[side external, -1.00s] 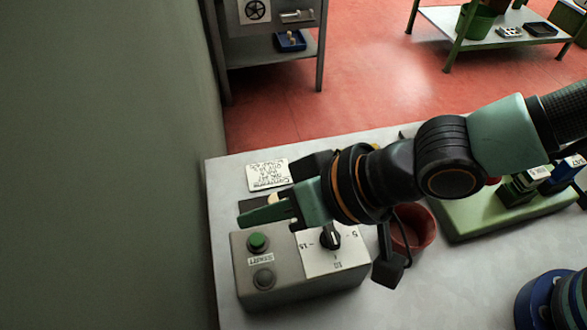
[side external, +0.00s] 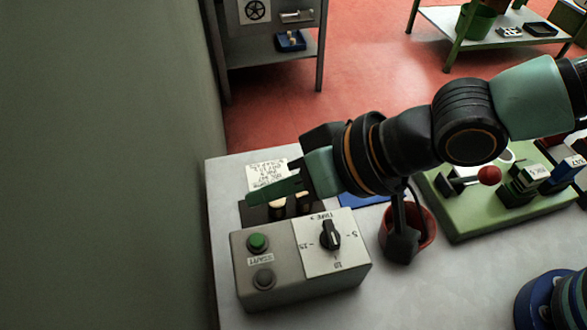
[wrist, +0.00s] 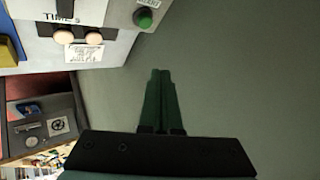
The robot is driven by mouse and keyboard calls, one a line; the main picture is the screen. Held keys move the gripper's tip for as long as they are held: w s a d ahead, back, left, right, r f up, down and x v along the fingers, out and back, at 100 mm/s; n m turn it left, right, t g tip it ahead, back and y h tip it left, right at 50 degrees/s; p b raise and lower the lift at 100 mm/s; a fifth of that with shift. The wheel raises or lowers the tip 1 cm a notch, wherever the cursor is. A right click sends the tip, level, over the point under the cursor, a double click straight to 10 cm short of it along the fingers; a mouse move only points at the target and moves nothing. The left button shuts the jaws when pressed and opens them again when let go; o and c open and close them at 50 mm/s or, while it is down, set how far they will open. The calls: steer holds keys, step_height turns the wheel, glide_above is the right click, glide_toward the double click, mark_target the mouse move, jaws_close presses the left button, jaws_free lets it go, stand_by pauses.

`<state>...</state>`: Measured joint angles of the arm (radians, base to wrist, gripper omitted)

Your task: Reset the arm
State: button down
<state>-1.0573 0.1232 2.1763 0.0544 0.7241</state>
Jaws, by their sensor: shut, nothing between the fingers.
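My gripper (side external: 252,199) is shut and empty, held up over the table's left part, behind the control box as seen from the side camera. In the wrist view its green fingers (wrist: 160,73) lie together against the plain grey wall. Two pale cork stoppers (side external: 278,205) stand on a dark patch under and beside the gripper, partly covered by it. They also show as round tops in the wrist view (wrist: 63,34). The control box (side external: 250,283) has a green button (side external: 257,242), a grey button and a black dial (side external: 329,236).
A written card (side external: 267,172) lies behind the fingers. A red cup (side external: 424,242) stands right of the box, near a blue flat piece (side external: 361,200). A green board (side external: 470,222) with a red-knobbed lever (side external: 488,175) is further right. The grey wall (side external: 100,160) is at left.

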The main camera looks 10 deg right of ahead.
steer(key=w+d+r+m+t+h, duration=0.1)
steer(key=w+d+r, duration=0.15)
steer(key=d, duration=0.55)
steer(key=w+d+r+h, duration=0.15)
steer(key=w+d, duration=0.25)
steer(key=d, duration=0.4)
steer(key=w+d+r+m+t+h, duration=0.15)
steer(key=w+d, duration=0.25)
steer(key=d, duration=0.4)
steer(key=s+d+h, duration=0.2)
steer(key=s+d, duration=0.1)
steer(key=d, duration=0.6)
steer(key=s+d+r+m+g+h, duration=0.1)
steer(key=s+d, duration=0.2)
steer(key=d, duration=0.6)
steer(key=shift+d+h, duration=0.3)
steer(key=shift+h, duration=0.1)
